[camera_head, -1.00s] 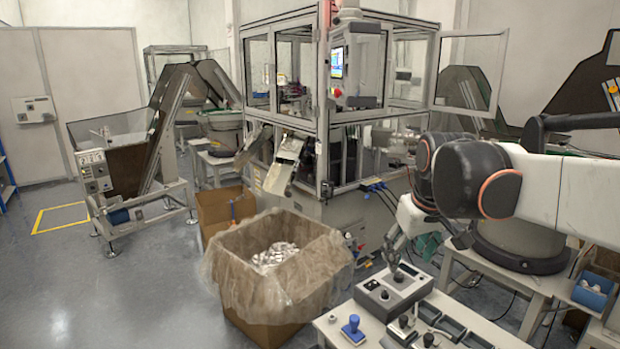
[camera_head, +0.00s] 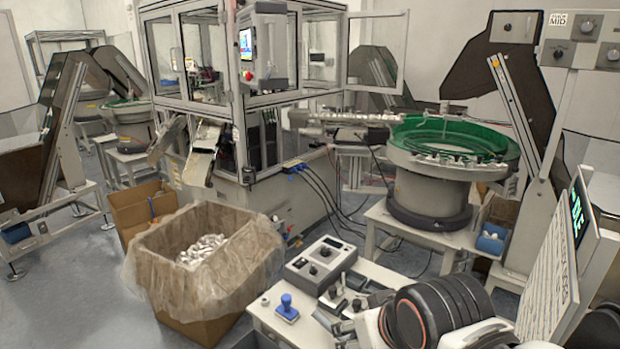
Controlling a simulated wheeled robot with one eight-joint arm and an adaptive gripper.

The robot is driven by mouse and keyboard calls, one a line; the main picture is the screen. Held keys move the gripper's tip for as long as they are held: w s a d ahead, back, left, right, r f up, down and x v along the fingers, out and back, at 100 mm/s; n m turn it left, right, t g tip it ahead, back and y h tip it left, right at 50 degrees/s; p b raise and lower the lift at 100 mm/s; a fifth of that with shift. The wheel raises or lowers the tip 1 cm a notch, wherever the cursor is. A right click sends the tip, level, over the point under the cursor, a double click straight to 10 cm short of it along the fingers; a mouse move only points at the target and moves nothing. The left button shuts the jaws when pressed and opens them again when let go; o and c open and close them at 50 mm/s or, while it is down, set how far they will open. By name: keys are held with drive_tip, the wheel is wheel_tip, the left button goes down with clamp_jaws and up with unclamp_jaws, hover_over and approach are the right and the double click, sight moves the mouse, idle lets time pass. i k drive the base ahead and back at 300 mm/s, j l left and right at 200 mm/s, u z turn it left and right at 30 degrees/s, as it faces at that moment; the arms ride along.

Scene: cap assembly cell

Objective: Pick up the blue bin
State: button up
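A small blue bin (camera_head: 490,243) is at the right. It sits in an open box-like holder (camera_head: 497,220) beside the green-topped bowl feeder, with something pale inside it. My arm shows only at the bottom right, as black rounded joints with an orange ring.
The bowl feeder (camera_head: 447,168) stands left of the bin. A worktable (camera_head: 262,312) with a control box (camera_head: 320,262) and a blue-handled stamp (camera_head: 287,307) is in front. A lined carton (camera_head: 205,325) stands left. A slanted panel (camera_head: 560,270) rises at the right.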

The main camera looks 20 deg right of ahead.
sight(493, 242)
drive_tip(key=k+z, duration=0.15)
drive_tip(key=k, duration=0.5)
drive_tip(key=l+z, duration=0.1)
drive_tip(key=z, duration=0.85)
drive_tip(key=i+l+z, duration=0.1)
drive_tip(key=z, duration=0.85)
drive_tip(key=i+l, duration=0.15)
drive_tip(key=i, duration=0.35)
drive_tip(key=i+l, duration=0.1)
drive_tip(key=i, duration=0.4)
drive_tip(key=i+l+u, duration=0.1)
drive_tip(key=i, duration=0.4)
drive_tip(key=i+l, duration=0.25)
drive_tip(key=i, duration=0.25)
drive_tip(key=i+u, duration=0.25)
drive_tip(key=u, duration=0.2)
drive_tip(key=i+u, duration=0.25)
drive_tip(key=u, duration=0.2)
drive_tip(key=i+l+u, duration=0.1)
drive_tip(key=u, duration=0.35)
drive_tip(key=i+l+u, duration=0.25)
drive_tip(key=u, duration=0.35)
drive_tip(key=i, duration=0.1)
drive_tip(key=z, duration=0.05)
